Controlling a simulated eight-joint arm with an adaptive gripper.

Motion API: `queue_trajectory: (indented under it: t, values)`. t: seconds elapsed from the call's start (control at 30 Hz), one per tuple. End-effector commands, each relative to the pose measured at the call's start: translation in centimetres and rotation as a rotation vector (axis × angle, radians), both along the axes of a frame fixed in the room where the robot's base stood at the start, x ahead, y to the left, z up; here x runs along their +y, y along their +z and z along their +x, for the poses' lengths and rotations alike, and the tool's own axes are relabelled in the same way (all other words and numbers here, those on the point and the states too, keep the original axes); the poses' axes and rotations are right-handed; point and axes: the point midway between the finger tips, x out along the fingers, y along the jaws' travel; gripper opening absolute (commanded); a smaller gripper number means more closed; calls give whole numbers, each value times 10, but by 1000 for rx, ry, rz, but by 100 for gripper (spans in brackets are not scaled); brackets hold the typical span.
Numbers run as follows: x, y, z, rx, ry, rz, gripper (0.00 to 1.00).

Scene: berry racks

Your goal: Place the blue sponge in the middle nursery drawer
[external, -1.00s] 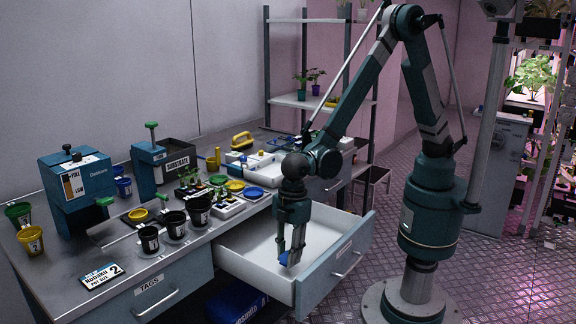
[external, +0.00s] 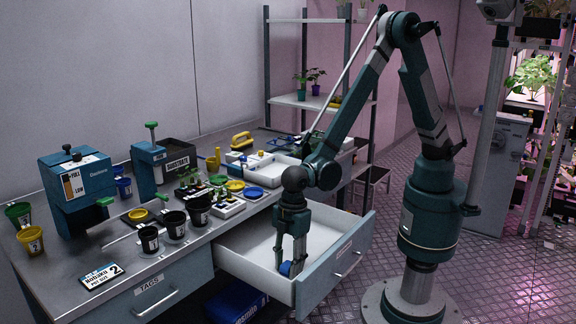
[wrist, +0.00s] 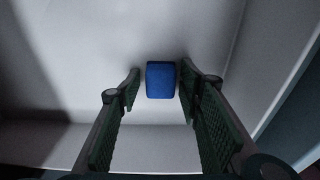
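The blue sponge (external: 285,268) is low inside the open white middle drawer (external: 250,262), near its front. In the wrist view the sponge (wrist: 161,80) lies between my fingertips, seemingly on the white drawer floor. My gripper (external: 290,266) points straight down into the drawer. In the wrist view the gripper (wrist: 159,88) has its fingers apart, with a narrow gap showing on each side of the sponge. The fingers partly hide the sponge in the external view.
The TAGS drawer (external: 158,292) to the left is shut. The bench above holds several pots, a blue dispenser (external: 82,195) and a white tray (external: 270,168). A blue box (external: 238,303) lies below the open drawer. The rest of the drawer looks empty.

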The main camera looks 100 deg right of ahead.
Motion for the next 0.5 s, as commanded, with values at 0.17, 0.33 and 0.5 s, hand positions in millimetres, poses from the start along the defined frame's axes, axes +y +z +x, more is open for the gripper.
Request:
queue_trajectory:
  t: [0.17,0.33,0.5]
  values:
    - [0,0,0,0,0,0,39]
    - [0,1,0,0,0,0,39]
    - [0,4,0,0,0,0,39]
